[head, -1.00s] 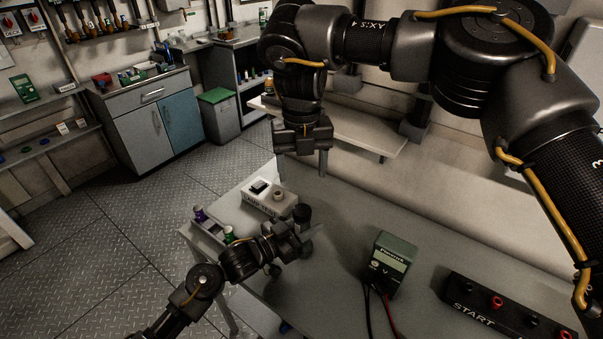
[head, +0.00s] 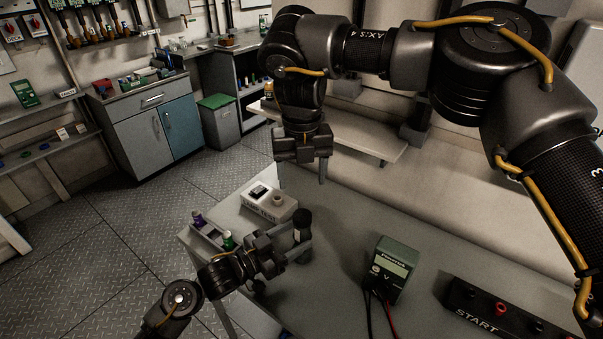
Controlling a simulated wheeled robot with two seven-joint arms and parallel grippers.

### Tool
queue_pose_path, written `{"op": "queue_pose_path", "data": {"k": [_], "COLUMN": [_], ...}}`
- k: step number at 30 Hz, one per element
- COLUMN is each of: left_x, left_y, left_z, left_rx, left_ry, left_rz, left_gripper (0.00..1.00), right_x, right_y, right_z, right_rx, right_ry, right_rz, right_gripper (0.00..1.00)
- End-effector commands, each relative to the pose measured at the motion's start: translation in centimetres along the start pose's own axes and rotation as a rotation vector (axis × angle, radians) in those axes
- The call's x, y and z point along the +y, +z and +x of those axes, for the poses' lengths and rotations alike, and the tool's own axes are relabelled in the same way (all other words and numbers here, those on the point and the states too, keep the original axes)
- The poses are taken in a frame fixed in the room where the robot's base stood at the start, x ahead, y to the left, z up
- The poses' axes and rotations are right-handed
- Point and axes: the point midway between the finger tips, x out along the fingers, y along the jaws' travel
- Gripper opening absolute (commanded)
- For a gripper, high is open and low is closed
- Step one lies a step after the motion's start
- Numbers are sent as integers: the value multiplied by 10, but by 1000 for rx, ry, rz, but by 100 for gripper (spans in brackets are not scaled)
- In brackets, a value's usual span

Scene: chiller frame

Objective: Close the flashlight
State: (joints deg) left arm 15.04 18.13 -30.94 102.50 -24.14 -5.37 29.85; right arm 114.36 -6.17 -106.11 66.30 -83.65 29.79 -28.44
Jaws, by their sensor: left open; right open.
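A dark upright cylinder (head: 302,221), which looks like the flashlight or part of it, stands near the left end of the grey table. Its lower part is hidden by my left gripper, and I cannot tell whether a cap is on it. My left gripper (head: 300,247) is open, with its fingers beside the cylinder's lower part; contact is unclear. My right gripper (head: 302,174) is open and empty, pointing down above the table's far edge, behind and above the cylinder in the picture.
A pale lamp test box (head: 259,209) stands just left of the cylinder. A small tray with purple and green-topped bottles (head: 228,240) is at the table's left edge. A green multimeter (head: 394,262) with leads and a black START box (head: 480,309) are at right. The table between is clear.

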Motion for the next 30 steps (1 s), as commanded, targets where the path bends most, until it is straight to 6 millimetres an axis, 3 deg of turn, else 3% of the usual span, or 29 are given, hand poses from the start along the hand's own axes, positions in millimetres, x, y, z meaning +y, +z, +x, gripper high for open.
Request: {"op": "queue_pose_path", "data": {"k": [6,12,30], "left_x": [0,0,0], "left_y": [3,1,-7], "left_z": [-41,-60,-63], "left_rx": [-2,-1,0], "left_ry": [1,1,1], "left_rz": [2,1,1], "left_gripper": [60,60,60], "right_x": [0,0,0], "right_y": [0,0,0], "right_z": [11,14,6], "right_rx": [0,0,0], "right_ry": [0,0,0], "right_rz": [0,0,0], "right_gripper": [65,65,65]}}
